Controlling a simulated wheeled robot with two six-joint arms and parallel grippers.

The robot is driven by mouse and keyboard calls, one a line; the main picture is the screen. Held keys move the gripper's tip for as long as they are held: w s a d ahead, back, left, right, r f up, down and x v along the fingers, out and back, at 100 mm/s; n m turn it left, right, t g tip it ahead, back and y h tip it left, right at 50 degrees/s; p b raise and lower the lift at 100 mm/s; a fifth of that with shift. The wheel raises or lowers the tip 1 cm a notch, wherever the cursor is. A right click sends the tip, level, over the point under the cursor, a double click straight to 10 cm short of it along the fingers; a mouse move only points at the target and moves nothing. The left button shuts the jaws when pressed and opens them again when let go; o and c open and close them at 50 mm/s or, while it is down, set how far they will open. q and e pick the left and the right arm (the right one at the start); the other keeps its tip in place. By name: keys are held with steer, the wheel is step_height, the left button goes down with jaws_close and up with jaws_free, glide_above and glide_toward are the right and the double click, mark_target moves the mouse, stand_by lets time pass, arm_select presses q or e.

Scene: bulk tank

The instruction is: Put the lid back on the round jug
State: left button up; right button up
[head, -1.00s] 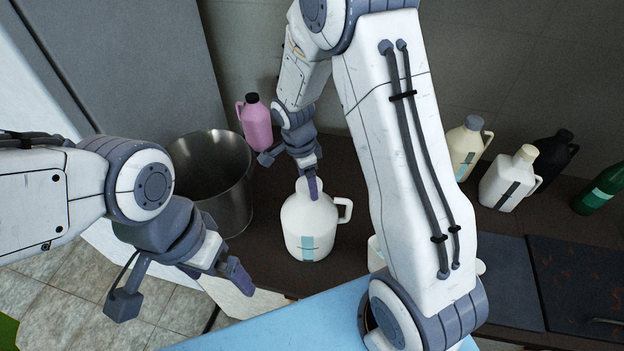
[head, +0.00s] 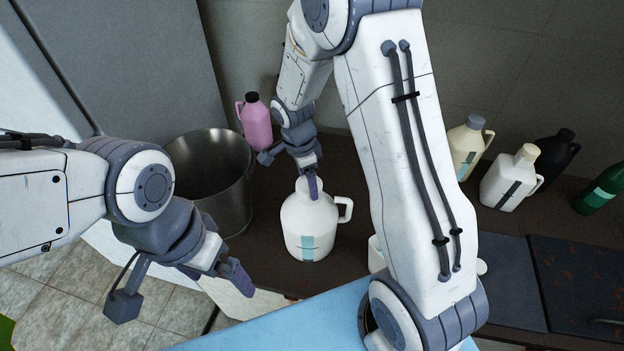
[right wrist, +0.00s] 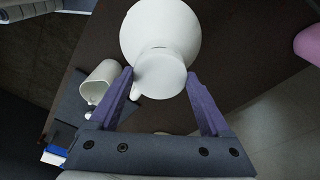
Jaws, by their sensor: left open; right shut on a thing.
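The round jug (head: 309,228) is white with a pale blue label and a side handle. It stands upright on the dark counter in the head view. My right gripper (head: 313,188) reaches down at the jug's top. In the right wrist view its two fingers are shut on the white round lid (right wrist: 160,76), which lies in front of the jug's body (right wrist: 160,25). Whether the lid is seated on the neck or just above it cannot be told. The fingers hide part of the jug's top in the head view. My left gripper (head: 181,290) is open and empty, at lower left.
A steel pot (head: 230,200) stands left of the jug, a pink bottle (head: 256,124) behind it. A white mug (right wrist: 98,84) is near the jug, mostly hidden by my right arm in the head view. Several bottles, including a green one (head: 602,188), stand at right.

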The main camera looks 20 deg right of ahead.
stand_by(0.4)
steer(key=o, duration=1.2)
steer(key=shift+o, duration=0.2)
steer(key=shift+r+p, duration=2.4)
steer(key=shift+r, duration=1.1)
steer(key=shift+w, duration=0.1)
jaws_close()
